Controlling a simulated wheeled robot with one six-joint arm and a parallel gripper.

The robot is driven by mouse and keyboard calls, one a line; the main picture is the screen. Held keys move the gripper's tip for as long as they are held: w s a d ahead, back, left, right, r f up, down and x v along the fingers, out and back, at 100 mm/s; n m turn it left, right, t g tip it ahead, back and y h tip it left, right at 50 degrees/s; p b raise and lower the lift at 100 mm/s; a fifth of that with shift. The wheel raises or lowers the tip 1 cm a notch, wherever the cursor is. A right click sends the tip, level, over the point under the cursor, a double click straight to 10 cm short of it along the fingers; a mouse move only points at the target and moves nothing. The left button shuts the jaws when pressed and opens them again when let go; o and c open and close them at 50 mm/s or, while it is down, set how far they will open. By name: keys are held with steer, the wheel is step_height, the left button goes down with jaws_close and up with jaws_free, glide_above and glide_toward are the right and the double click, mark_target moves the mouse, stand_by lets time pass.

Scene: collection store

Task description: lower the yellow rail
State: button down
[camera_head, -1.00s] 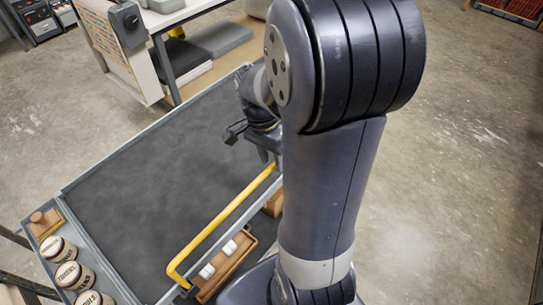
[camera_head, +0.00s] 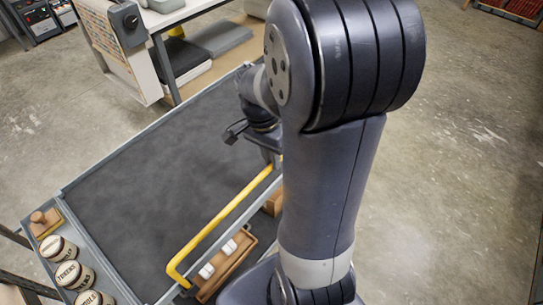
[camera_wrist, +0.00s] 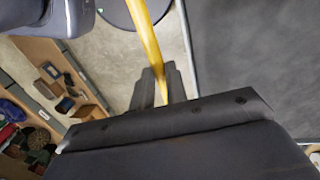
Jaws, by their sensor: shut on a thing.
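The yellow rail (camera_head: 222,216) runs along the near right edge of a grey-topped cart. Its left end bends down at the corner; its right end passes behind my arm. In the wrist view the rail (camera_wrist: 147,45) comes down from the top to my gripper (camera_wrist: 158,90), whose dark fingers are shut on it. In the head view my gripper is mostly hidden behind my arm, at the rail's far right part. The rail's far end bracket is hidden.
The cart top (camera_head: 150,190) is bare and dark. A wooden tray (camera_head: 225,266) with white pieces lies outside the rail. Labelled round tins (camera_head: 75,274) stand at the cart's left end. A workbench (camera_head: 185,18) stands behind; open floor lies right.

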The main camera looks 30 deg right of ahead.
step_height(320, 180, down, 10)
steer(key=b, duration=0.7)
steer(key=shift+r, duration=0.2)
steer(key=c, duration=1.4)
jaws_free()
step_height(320, 180, up, 11)
steer(key=w, duration=0.2)
steer(key=shift+a+f+p, duration=0.15)
steer(key=shift+a+p, duration=0.15)
steer(key=shift+a, duration=0.05)
